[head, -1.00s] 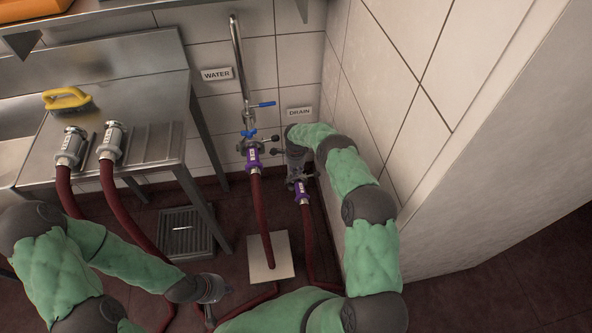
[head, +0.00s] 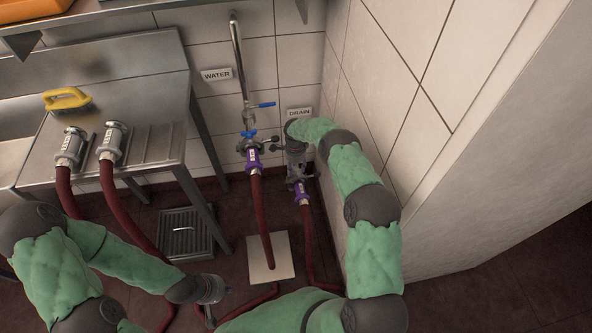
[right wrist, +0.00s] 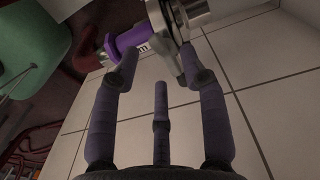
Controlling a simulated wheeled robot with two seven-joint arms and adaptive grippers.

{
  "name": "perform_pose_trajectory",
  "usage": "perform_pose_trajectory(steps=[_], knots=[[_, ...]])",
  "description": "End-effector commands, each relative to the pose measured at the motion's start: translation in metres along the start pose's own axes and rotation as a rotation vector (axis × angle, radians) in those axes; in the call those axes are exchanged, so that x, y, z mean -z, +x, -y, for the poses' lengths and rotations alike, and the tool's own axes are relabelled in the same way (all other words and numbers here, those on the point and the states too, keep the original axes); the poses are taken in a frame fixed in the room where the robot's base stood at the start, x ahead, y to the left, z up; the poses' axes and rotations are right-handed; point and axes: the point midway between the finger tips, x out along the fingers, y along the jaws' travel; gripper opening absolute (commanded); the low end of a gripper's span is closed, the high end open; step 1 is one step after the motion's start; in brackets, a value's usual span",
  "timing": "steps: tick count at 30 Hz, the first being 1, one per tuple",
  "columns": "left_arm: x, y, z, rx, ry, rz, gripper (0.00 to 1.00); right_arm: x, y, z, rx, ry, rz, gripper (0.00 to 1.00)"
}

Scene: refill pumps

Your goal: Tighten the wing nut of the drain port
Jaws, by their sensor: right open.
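The drain port is at the wall corner under the DRAIN sign (head: 299,112), largely hidden by my right arm in the head view. A hose end with a purple collar (head: 302,190) hangs below it; the collar also shows in the right wrist view (right wrist: 130,38). A grey metal piece, seemingly the wing nut (right wrist: 189,66), sticks down from the clamp there, near the tip of the right finger. My right gripper (right wrist: 165,72) is open, its fingers just short of or beside that piece; contact is unclear. My left gripper (head: 211,296) hangs low over the floor, away from the port.
The water port (head: 249,145) with blue handles and a red hose stands just left of the drain. The side wall (head: 385,100) is close on the right. A steel sink table (head: 150,145) holds two hose ends and a yellow brush (head: 67,98). A floor grate (head: 186,233) lies below.

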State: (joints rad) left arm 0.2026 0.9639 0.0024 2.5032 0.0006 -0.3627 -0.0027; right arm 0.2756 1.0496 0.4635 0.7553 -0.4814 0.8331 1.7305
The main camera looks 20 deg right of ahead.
Motion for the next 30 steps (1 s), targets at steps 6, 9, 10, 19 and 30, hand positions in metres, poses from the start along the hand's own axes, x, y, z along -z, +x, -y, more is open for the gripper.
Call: perform_pose_trajectory(steps=[6,9,10,19,30], knots=[[0.000,0.000,0.000,0.000,0.000,0.000,0.00,0.001,-0.046,0.001,0.004,0.000,-0.001,0.44],[0.000,0.000,0.000,0.000,0.000,0.000,0.00,0.000,-0.064,0.001,0.003,0.000,0.000,0.44],[0.000,0.000,0.000,0.000,0.000,0.000,0.00,0.000,-0.068,0.001,0.003,0.000,0.000,0.44],[0.000,0.000,0.000,0.000,0.000,0.000,0.00,0.000,-0.092,0.000,0.000,0.000,0.000,0.44],[0.000,0.000,0.000,0.000,0.000,0.000,0.00,0.000,-0.093,0.000,0.000,0.000,0.000,0.44]])
